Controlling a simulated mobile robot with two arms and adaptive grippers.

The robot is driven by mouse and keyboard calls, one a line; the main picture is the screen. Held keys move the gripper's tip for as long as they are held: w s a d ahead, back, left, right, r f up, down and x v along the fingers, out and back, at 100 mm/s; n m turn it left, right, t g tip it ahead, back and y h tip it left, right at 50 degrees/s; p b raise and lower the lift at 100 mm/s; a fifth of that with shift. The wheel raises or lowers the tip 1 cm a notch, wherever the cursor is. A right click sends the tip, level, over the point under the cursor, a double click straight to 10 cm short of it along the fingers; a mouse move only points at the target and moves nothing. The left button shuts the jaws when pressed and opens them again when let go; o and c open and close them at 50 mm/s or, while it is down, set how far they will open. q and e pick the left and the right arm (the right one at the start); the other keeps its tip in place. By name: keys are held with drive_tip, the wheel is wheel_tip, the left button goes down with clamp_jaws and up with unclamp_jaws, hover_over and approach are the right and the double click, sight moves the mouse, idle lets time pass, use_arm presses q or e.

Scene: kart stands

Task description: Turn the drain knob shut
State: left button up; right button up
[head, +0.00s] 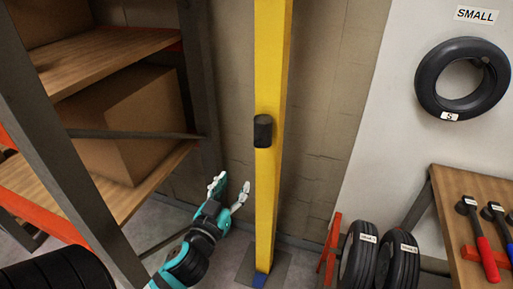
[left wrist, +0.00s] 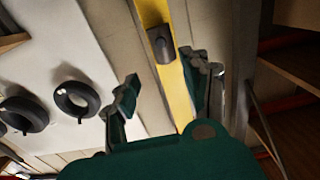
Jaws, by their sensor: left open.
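A dark, rounded, knob-like block (head: 263,131) is fixed to the front of a yellow post (head: 268,60). It carries no readable label, and I cannot tell whether it is the drain knob or which way it is turned. My left gripper (head: 231,188) is open and empty, below and left of the block, beside the post and apart from the block. In the left wrist view, the block (left wrist: 161,44) shows on the post (left wrist: 178,92) beyond and between the spread fingers (left wrist: 160,68). My right gripper is not in view.
A shelf rack with a cardboard box (head: 135,120) stands close on the left. A bench (head: 470,190) holds several hammers. A tire (head: 428,80) hangs on the white board under a "SMALL" sign (head: 476,15).

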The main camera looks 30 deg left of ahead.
sight(257, 145)
use_arm(q)
drive_tip(key=p+x, duration=0.4)
drive_tip(key=x, duration=1.2)
drive_tip(key=shift+w+r, duration=0.1)
drive_tip(key=shift+w, duration=0.2)
drive_tip(key=shift+w+a, duration=0.1)
drive_tip(key=shift+w, duration=0.25)
drive_tip(key=shift+c, duration=0.2)
drive_tip(key=c, duration=0.9)
clamp_jaws()
